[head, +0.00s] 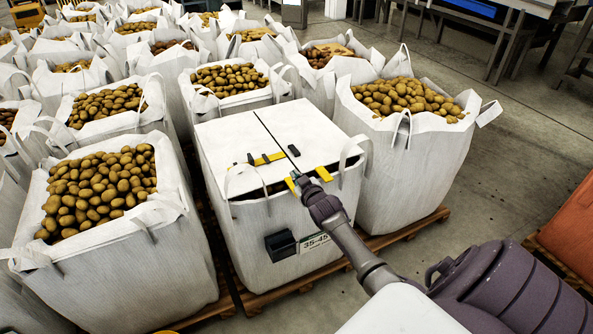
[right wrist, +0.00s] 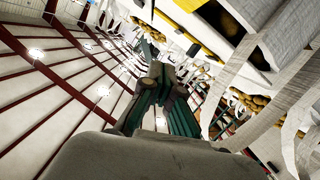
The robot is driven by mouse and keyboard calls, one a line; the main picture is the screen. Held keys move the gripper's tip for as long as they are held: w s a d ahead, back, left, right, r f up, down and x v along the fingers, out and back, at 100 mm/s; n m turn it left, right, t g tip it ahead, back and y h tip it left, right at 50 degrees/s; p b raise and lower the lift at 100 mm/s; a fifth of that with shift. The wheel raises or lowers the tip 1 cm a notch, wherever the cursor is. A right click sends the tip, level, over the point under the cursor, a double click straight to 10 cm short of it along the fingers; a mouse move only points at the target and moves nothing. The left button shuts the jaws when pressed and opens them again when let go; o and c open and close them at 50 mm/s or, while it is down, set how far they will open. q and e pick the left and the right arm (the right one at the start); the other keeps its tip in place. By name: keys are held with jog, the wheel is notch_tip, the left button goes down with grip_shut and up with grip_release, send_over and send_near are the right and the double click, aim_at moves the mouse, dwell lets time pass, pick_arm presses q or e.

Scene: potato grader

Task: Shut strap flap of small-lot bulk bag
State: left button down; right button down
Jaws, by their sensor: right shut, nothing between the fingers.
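The small-lot bulk bag (head: 285,230) stands in the middle of the head view, white and square. Two white flap panels (head: 229,145) (head: 301,125) cover its top, split by a dark line. A yellow strap (head: 268,158) lies across the left panel's front, and a yellow piece (head: 323,174) sits on the right panel's front edge. A dark gap shows under the front edge. My right gripper (head: 294,180) is shut and empty at that front edge, close to the yellow parts; contact is unclear. Its fingers also show in the right wrist view (right wrist: 156,72). My left gripper is out of view.
Open potato-filled bags stand close around, including one at left (head: 190,235) and one at right (head: 440,150). Loose handle loops (head: 352,152) rise at the bag corners. A black box (head: 280,245) hangs on the front. An orange container (head: 575,225) stands far right; floor between is clear.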

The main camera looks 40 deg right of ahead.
jog(key=f+b, duration=0.1)
jog(key=f, duration=0.1)
jog(key=d+f+m+b, duration=0.1)
jog(key=f, duration=0.1)
jog(key=f+m+b, duration=0.1)
jog(key=f, duration=0.1)
jog(key=shift+s+d+y, duration=0.15)
jog(key=shift+d+y, duration=0.1)
jog(key=shift+y, duration=0.15)
jog(key=shift+d+f+b, duration=0.15)
jog(key=shift+f+b, duration=0.7)
jog(key=shift+s+f, duration=0.1)
jog(key=shift+f, duration=0.05)
jog(key=shift+s+f, duration=0.1)
jog(key=shift+f, duration=0.05)
